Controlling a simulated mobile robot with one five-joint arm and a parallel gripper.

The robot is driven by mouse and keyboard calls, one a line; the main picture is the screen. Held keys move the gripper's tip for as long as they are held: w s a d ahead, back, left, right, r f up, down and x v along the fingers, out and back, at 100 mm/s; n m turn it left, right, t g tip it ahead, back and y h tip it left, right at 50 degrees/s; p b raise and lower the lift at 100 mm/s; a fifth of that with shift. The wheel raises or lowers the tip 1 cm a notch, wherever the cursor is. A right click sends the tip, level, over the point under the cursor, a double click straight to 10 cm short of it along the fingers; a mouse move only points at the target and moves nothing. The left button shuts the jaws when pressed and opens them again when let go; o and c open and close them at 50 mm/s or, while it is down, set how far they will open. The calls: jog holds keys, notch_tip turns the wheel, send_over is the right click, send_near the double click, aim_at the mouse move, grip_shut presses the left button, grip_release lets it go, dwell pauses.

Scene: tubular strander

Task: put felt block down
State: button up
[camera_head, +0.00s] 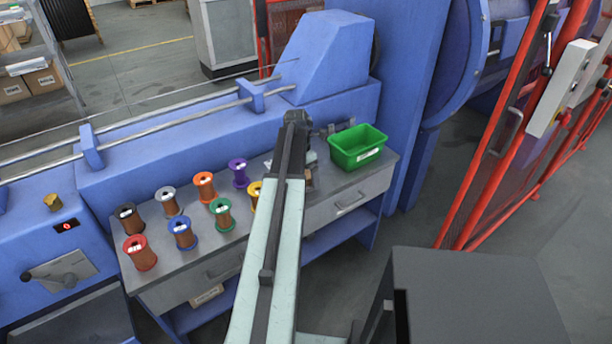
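My arm reaches from the bottom of the view up over the grey workbench (348,198). Its far end is by the back of the bench, left of the green bin (358,147). My gripper is mostly hidden behind my own arm link, and its fingers cannot be made out. A small pale patch and a brownish patch show beside the arm, just left of the bin. I cannot tell whether either is the felt block or part of my arm. No felt block can be clearly identified.
Several wire spools stand on the bench left of my arm, among them a red one (140,254), a blue one (183,234) and a purple one (239,174). The blue machine (190,150) rises behind the bench. A red guard frame (490,170) stands at right.

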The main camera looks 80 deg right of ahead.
notch_tip(320, 180, up, 12)
jog(key=w+a+p, duration=0.1)
jog(key=p, duration=0.9)
jog(key=shift+f+p, duration=0.25)
jog(key=shift+p, duration=0.15)
jog(key=shift+w+a, duration=0.1)
jog(key=w+a+m, duration=0.1)
jog(key=w+a, duration=0.6)
jog(key=w, duration=0.6)
jog(key=w+a+m, duration=0.1)
jog(key=w+a, duration=0.5)
jog(key=w, duration=0.7)
jog(key=w+a+m+t, duration=0.1)
jog(key=w+a+m, duration=0.1)
jog(key=w+a, duration=1.2)
jog(key=w+a+m, duration=0.1)
jog(key=w+a, duration=0.3)
jog(key=a, duration=0.9)
jog(key=w+a+m, duration=0.1)
jog(key=w+a, duration=0.3)
jog(key=a, duration=0.8)
jog(key=a+m+y, duration=0.1)
jog(key=a+m, duration=0.1)
jog(key=a, duration=1.7)
jog(key=shift+s+m, duration=0.25)
jog(key=shift+m, duration=0.05)
